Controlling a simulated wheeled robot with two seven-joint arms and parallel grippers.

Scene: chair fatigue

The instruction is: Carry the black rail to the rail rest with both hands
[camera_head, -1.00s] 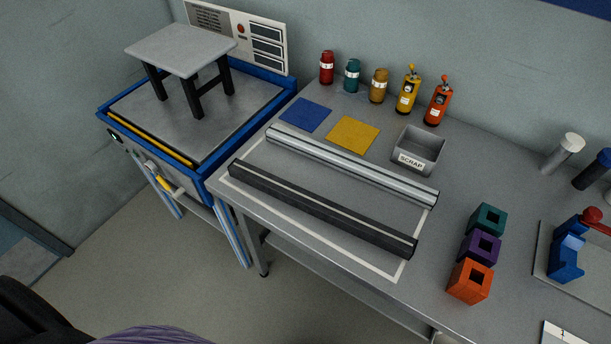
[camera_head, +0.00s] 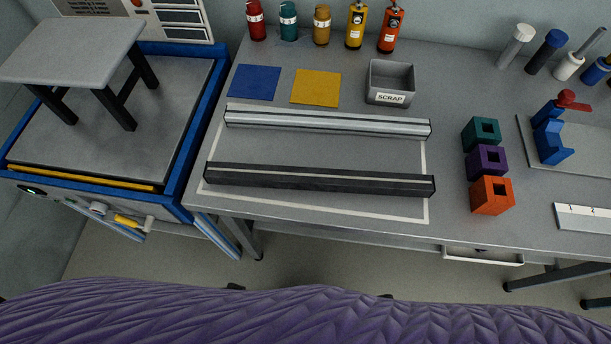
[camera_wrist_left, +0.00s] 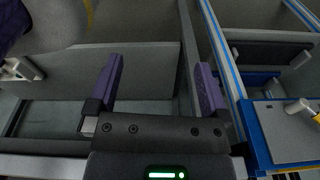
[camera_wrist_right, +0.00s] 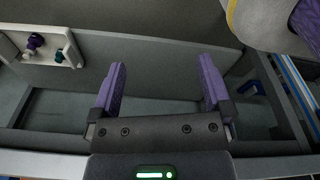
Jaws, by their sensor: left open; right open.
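The black rail (camera_head: 320,180) lies almost level across the picture in the head view, at the front of a white-outlined rectangle (camera_head: 330,208) on the grey bench. A silver rail (camera_head: 325,122) lies behind it, apart and roughly parallel. I cannot tell which thing is the rail rest. My left gripper (camera_wrist_left: 160,80) shows in its own wrist view, open, with nothing between its purple fingers. My right gripper (camera_wrist_right: 161,82) is open and empty too. Neither gripper shows in the head view, and neither wrist view shows the black rail.
Orange (camera_head: 491,195), purple (camera_head: 486,162) and teal (camera_head: 481,134) blocks stand right of the rails. A scrap bin (camera_head: 390,83), blue mat (camera_head: 254,82) and yellow mat (camera_head: 316,88) lie behind. A blue-framed machine (camera_head: 175,150) carrying a stool (camera_head: 80,55) stands left.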

